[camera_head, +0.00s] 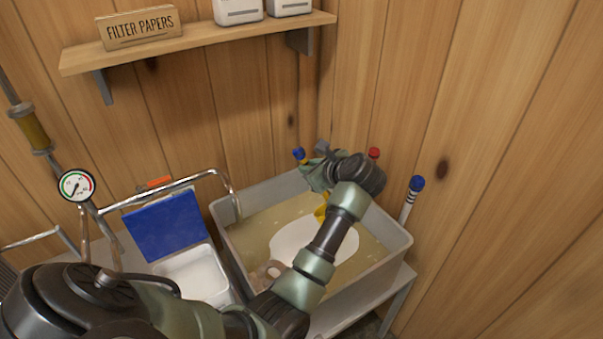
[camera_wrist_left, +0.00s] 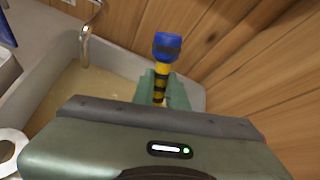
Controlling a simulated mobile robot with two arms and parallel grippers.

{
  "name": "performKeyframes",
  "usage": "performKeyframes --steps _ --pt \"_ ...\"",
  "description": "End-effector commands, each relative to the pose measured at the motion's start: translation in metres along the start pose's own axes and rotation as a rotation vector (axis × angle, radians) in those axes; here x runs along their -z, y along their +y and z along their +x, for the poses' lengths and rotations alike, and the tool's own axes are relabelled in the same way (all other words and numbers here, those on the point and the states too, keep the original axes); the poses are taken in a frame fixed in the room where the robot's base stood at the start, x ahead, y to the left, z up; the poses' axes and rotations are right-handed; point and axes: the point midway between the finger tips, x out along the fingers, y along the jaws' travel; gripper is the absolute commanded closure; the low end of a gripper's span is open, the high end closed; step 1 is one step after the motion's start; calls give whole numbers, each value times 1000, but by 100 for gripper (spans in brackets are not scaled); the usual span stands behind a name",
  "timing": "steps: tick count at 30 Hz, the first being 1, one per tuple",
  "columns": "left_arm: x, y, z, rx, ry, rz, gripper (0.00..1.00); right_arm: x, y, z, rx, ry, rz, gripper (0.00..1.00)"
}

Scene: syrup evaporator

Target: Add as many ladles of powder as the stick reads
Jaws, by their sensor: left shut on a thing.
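A stick with a blue cap (camera_head: 298,154) and yellow and black bands (camera_wrist_left: 160,84) stands between the fingers of my left gripper (camera_head: 318,174). In the left wrist view the gripper (camera_wrist_left: 161,92) is shut on it just below the cap. The gripper is over the back part of a grey tank (camera_head: 389,232) of cloudy yellowish liquid (camera_head: 257,226). A white box (camera_head: 195,272) with a raised blue lid (camera_head: 163,226) stands left of the tank. My right gripper is out of view.
A white oval patch (camera_head: 305,238) lies in the tank, partly behind my arm. A red-capped thing (camera_head: 374,153) and a blue-capped banded stick (camera_head: 413,192) stand at the tank's back and right. A metal pipe (camera_head: 215,173) bends over its left rim. Wooden walls close the corner.

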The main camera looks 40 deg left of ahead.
Motion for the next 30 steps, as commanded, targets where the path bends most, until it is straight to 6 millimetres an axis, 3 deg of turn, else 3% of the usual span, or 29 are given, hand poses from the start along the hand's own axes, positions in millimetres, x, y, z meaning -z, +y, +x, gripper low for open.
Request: performKeyframes --steps 3,15,21,30 --pt "8 -6 -11 3 -101 52 100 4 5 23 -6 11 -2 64" --pt "6 -27 -52 0 -407 206 100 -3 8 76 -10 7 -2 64" --pt "4 -34 -67 -2 -506 257 100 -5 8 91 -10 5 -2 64" --pt "0 -38 -75 -3 -549 279 100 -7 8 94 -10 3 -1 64"
